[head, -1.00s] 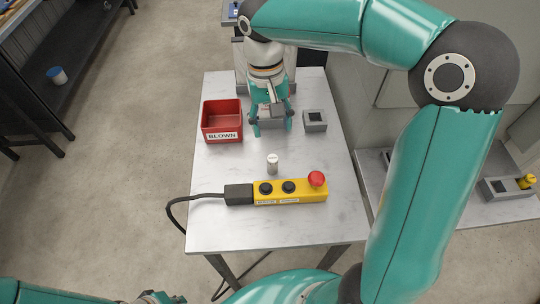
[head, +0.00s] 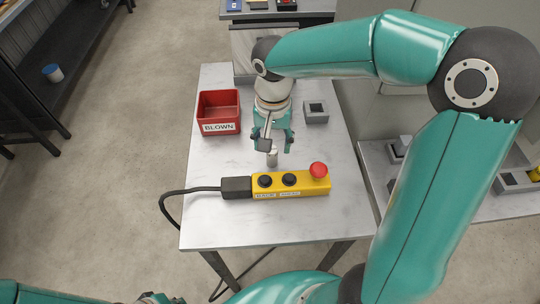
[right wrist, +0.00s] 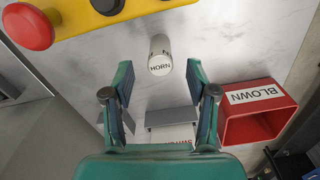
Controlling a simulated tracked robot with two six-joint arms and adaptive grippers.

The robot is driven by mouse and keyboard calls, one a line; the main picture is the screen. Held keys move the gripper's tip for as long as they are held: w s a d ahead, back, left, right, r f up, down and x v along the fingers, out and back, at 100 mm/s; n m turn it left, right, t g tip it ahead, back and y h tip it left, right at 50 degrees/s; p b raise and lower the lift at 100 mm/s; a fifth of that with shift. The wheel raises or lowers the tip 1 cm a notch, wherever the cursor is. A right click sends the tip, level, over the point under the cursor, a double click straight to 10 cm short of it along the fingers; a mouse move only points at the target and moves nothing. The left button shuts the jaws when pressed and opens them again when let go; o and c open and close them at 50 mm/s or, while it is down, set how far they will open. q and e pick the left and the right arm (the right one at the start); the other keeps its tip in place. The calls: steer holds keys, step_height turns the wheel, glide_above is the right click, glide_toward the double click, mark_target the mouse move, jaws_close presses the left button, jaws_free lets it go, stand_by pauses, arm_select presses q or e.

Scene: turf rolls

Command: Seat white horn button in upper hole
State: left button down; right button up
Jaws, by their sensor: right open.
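The white horn button (head: 272,159) stands upright as a small cylinder on the table, just behind the yellow control box (head: 262,190). Its end reads HORN in the right wrist view (right wrist: 160,58). My right gripper (head: 276,146) is open and empty, pointing down behind the button. In the right wrist view, the button lies just beyond the gap between the fingertips (right wrist: 160,68), not gripped. The box carries two black buttons (head: 289,179) and a red mushroom button (head: 318,170). I cannot make out an empty upper hole on it. My left gripper is out of view.
A red bin (head: 219,112) labelled BLOWN stands at the back left of the table. A grey block (head: 316,112) with a square opening stands at the back right. A black cable (head: 190,190) leaves the box leftward.

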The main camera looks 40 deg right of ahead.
mark_target(272, 155)
steer(key=shift+w+f+p, duration=0.2)
steer(key=shift+f+p, duration=0.2)
steer(key=shift+f, duration=2.5)
steer(key=shift+c, duration=0.4)
jaws_close()
